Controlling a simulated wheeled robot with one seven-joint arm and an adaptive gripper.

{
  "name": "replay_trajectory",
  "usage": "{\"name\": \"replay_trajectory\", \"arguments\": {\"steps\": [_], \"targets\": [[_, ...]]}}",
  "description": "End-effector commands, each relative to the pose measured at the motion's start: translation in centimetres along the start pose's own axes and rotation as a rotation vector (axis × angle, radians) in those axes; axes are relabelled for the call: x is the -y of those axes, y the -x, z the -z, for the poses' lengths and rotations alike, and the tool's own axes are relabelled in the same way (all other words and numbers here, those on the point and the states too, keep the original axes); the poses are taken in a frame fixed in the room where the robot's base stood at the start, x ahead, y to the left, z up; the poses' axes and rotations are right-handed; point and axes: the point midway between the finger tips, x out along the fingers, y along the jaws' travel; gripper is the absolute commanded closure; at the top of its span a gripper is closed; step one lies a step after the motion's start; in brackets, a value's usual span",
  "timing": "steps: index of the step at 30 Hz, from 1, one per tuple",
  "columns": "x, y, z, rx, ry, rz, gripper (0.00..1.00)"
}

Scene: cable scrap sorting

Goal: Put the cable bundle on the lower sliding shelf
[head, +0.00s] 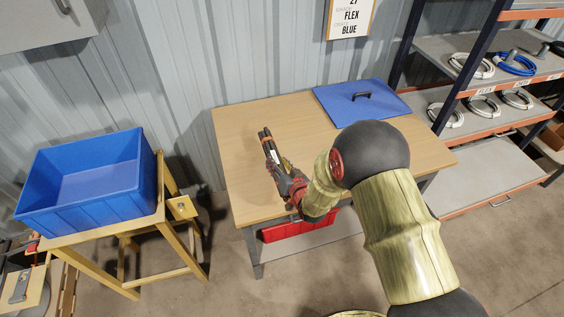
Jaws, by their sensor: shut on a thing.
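My gripper (275,165) is above the left part of the wooden table. It is shut on a short dark bundle (266,142) with an orange-brown band, which looks like the cable bundle. The bundle points up and away from the gripper; its lower end is hidden by the jaws. The lower sliding shelf (480,178) is a bare grey board with an orange front edge and a handle, low in the rack at the right. It appears pulled out, and no objects show on it. The gripper is well to its left.
The wooden table (240,140) carries a blue lid (345,105) with a black handle. A red bin (300,228) sits beneath. A blue crate (90,205) stands on a wooden stand at left. Rack shelves above hold white coils (482,107) and a blue coil (515,64).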

Motion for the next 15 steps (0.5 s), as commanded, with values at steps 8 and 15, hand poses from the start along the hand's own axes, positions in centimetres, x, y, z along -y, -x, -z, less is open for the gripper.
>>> {"name": "replay_trajectory", "arguments": {"steps": [8,15], "targets": [[-0.3,-1.3,-2.2,-0.009,0.001,0.003,1.0],[-0.4,-1.5,-2.5,-0.011,0.002,0.004,1.0]]}}
